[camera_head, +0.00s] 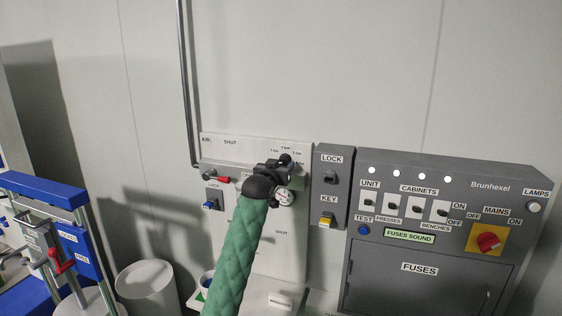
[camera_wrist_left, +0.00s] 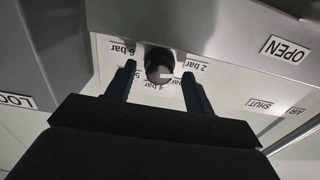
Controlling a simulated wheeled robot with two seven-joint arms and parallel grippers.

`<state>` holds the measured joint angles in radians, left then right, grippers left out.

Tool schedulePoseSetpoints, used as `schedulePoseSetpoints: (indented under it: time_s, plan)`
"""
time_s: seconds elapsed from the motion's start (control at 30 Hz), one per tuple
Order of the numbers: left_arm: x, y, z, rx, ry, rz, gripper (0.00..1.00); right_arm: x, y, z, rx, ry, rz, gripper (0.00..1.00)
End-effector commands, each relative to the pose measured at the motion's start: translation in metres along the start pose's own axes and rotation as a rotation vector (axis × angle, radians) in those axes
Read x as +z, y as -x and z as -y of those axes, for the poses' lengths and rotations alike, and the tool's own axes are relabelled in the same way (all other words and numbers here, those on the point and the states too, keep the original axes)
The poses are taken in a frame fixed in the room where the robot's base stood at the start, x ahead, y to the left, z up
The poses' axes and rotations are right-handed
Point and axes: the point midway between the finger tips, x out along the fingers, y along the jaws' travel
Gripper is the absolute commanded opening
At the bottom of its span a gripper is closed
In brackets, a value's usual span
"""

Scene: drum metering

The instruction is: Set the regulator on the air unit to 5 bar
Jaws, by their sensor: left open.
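The air unit is a pale wall panel (camera_head: 225,150) in the middle of the head view, with a round white gauge (camera_head: 285,196). In the left wrist view, the dark round regulator knob (camera_wrist_left: 159,64) sits under a grey metal body. Labels around it read 6 bar, part of a 5, 4 bar and 2 bar; its pointer setting is not clear. My left gripper (camera_wrist_left: 160,86) is open, its two fingers apart at either side of the knob, with no clear contact. In the head view my left gripper (camera_head: 276,172) covers much of the regulator. My right gripper is not in view.
Right of the panel stand a grey lock and key box (camera_head: 331,190) and a large fuse cabinet (camera_head: 420,270). A white bin (camera_head: 148,282) and a blue frame (camera_head: 45,190) stand farther left.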

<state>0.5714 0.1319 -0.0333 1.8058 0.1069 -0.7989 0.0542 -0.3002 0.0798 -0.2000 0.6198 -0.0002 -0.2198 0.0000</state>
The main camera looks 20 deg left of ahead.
Motion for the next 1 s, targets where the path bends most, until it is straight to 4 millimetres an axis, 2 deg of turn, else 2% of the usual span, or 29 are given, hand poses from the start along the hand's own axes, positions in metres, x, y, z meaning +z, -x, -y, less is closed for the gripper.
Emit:
schedulePoseSetpoints:
  time_s: [0.37, 0.5, 0.57, 0.6, 1.0]
  plan:
    - [0.0011, -0.0043, -0.0002, 0.0, 0.0, 0.001, 0.51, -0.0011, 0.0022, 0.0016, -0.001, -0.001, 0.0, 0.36]
    - [0.001, -0.0042, -0.0002, 0.0, 0.0, 0.001, 0.24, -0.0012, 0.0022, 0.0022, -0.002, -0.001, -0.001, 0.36]
    - [0.0011, -0.0042, -0.0002, 0.0, 0.0, 0.001, 0.12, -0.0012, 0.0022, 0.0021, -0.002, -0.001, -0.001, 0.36]
    - [0.001, -0.0042, -0.0002, 0.0, 0.0, 0.001, 0.09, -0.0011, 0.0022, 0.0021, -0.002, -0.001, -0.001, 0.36]
    - [0.0024, -0.0041, 0.0008, -0.001, -0.081, 0.001, 0.09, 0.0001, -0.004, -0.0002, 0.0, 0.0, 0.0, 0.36]
